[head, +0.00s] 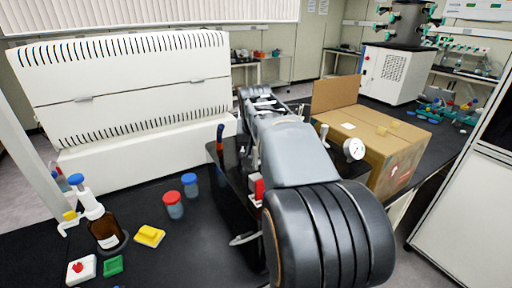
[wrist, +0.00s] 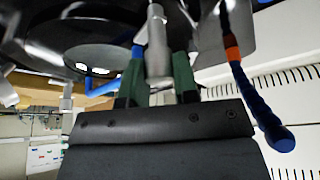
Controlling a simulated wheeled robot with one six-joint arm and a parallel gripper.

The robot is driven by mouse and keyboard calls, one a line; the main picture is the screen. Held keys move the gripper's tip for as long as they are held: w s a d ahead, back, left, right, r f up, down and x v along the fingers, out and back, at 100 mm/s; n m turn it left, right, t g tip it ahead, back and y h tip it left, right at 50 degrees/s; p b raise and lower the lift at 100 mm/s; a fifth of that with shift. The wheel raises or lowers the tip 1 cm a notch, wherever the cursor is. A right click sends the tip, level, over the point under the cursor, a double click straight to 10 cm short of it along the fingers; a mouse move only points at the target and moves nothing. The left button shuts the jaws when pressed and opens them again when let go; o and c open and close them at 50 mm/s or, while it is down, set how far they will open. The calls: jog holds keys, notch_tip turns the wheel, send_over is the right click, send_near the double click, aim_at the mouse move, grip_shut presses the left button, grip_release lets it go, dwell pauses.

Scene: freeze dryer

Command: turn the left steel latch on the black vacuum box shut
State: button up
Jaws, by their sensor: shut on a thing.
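The black vacuum box (head: 235,183) stands on the dark bench in the head view, largely hidden behind my arm. In the wrist view, the green fingers of my gripper (wrist: 160,72) are closed around a steel rod-like latch handle (wrist: 157,42). The rod stands between the fingers, with dark, shiny parts of the box behind it. The head view does not show the fingers or this latch, as my arm covers them. How far the latch is turned cannot be told.
A dark blue handle with an orange band (wrist: 232,50) hangs close beside my gripper; it also shows in the head view (head: 220,137). A pressure gauge (head: 354,149) and cardboard box (head: 375,150) are to the right. Bottle (head: 105,232) and jars (head: 173,205) stand left.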

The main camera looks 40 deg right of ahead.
jog(key=shift+m, duration=0.5)
jog(key=o, duration=0.9)
jog(key=v, duration=1.4)
jog(key=shift+w+a+p, duration=0.1)
jog(key=shift+w+p, duration=0.05)
jog(key=shift+p, duration=0.15)
jog(key=shift+f, duration=0.1)
